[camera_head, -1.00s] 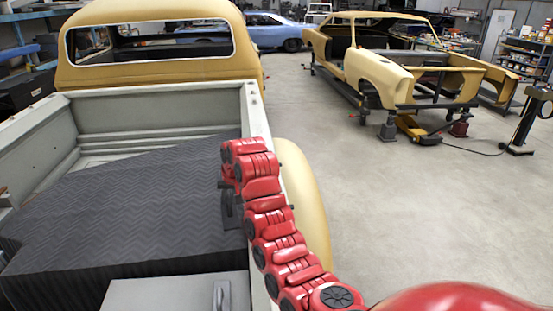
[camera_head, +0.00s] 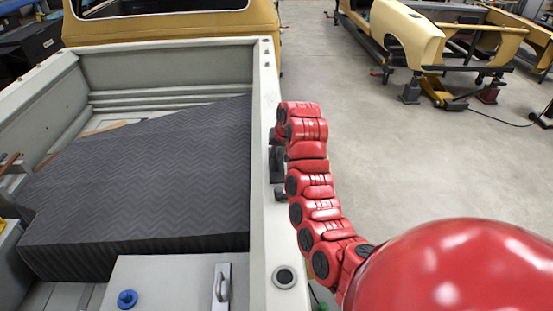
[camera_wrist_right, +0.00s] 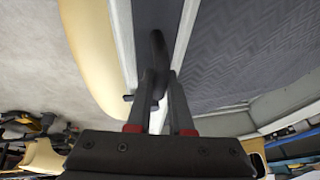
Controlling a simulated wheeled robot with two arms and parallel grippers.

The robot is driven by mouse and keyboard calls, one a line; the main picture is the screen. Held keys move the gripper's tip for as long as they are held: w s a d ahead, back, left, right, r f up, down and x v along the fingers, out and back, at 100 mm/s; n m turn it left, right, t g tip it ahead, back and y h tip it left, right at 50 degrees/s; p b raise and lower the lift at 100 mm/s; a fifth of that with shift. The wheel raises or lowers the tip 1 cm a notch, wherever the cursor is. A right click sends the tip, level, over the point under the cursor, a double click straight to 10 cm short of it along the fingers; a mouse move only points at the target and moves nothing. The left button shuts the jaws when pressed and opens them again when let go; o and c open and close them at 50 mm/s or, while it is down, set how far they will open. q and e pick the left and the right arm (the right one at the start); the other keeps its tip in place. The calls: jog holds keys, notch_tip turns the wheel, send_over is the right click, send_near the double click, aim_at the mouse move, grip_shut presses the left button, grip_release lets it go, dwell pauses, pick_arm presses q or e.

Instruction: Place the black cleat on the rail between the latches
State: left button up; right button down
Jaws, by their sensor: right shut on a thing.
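My right gripper (camera_wrist_right: 160,82) is shut on the black cleat (camera_wrist_right: 157,48), a dark bar pinched between the fingertips in the right wrist view. In the head view the dark gripper (camera_head: 277,168) shows left of my red arm, over the outer part of the truck bed's pale side rail (camera_head: 268,222). The rail (camera_wrist_right: 186,40) passes behind the cleat in the wrist view. I cannot tell whether the cleat touches it. I cannot make out the latches for certain. My left gripper is out of view.
A dark ribbed mat (camera_head: 150,180) covers much of the truck bed. A grey lid (camera_head: 165,275) with a metal handle (camera_head: 221,288) and a blue knob (camera_head: 127,299) lies in front. A round fitting (camera_head: 285,277) sits on the rail nearby. Floor right of the truck is open.

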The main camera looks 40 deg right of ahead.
jog(key=shift+a+f, duration=0.1)
jog(key=shift+f, duration=1)
jog(key=shift+f, duration=0.25)
jog(key=c, duration=0.8)
grip_release()
jog(key=shift+r, duration=0.1)
